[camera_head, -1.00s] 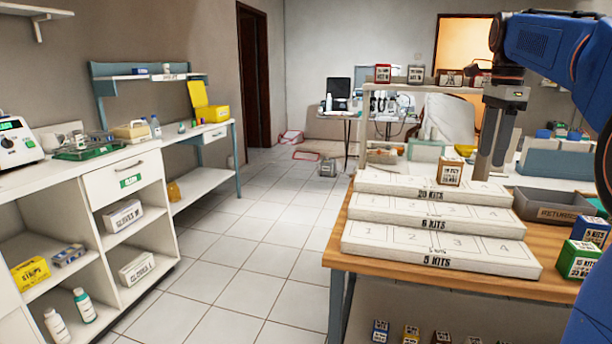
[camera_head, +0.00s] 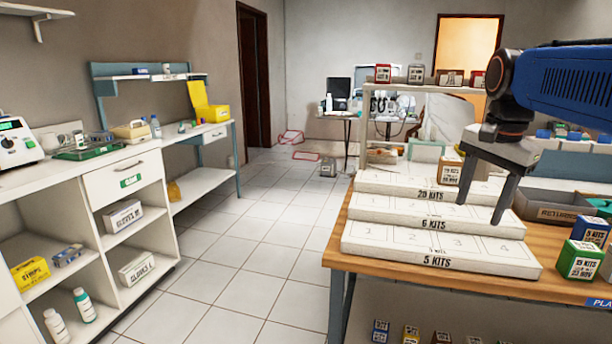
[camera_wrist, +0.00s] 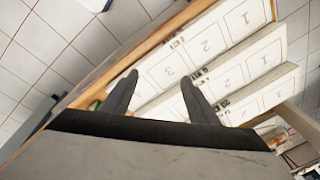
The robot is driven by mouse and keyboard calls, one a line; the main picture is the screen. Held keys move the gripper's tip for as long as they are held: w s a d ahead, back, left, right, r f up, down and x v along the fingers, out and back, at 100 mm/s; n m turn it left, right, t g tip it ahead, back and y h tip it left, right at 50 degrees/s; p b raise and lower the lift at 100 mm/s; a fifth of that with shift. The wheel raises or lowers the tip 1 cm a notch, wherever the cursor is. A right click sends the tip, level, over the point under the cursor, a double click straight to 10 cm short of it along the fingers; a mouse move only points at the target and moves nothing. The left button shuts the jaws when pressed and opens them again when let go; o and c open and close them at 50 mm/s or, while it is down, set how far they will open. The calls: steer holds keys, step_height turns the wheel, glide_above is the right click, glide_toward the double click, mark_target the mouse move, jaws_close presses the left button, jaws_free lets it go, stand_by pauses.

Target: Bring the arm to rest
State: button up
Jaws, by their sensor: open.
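My gripper (camera_head: 481,200) is open and empty, its two grey fingers apart, in front of the right part of the stepped white kit rack. My blue arm reaches in from the right edge of the head view. In the wrist view my gripper (camera_wrist: 158,85) shows both fingers spread over the numbered steps, with nothing between them. The rack has a 20 KITS step (camera_head: 390,184), a 6 KITS step (camera_head: 400,209) and a 5 KITS step (camera_head: 400,243). A brown-and-white box (camera_head: 447,172) stands on the top step, just left of my gripper.
The rack stands on a wooden-topped table (camera_head: 440,279). A grey tray (camera_head: 545,208) and a green box (camera_head: 580,260) with a blue box (camera_head: 590,231) lie to the right. A shelf with small boxes (camera_head: 410,86) stands behind. The tiled floor (camera_head: 250,240) at left is clear.

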steer(key=s+a+f+n+t, duration=0.1)
steer(key=s+a+f+n, duration=0.2)
steer(key=s+f+n, duration=0.3)
steer(key=s+a+f+n+t, duration=0.1)
steer(key=s+a+f+n, duration=0.2)
steer(key=s+f, duration=0.9)
step_height(320, 180, down, 4)
steer(key=n, duration=0.3)
steer(key=shift+a+r+t, duration=0.15)
steer(key=shift+a+t, duration=0.2)
steer(key=shift+t, duration=0.05)
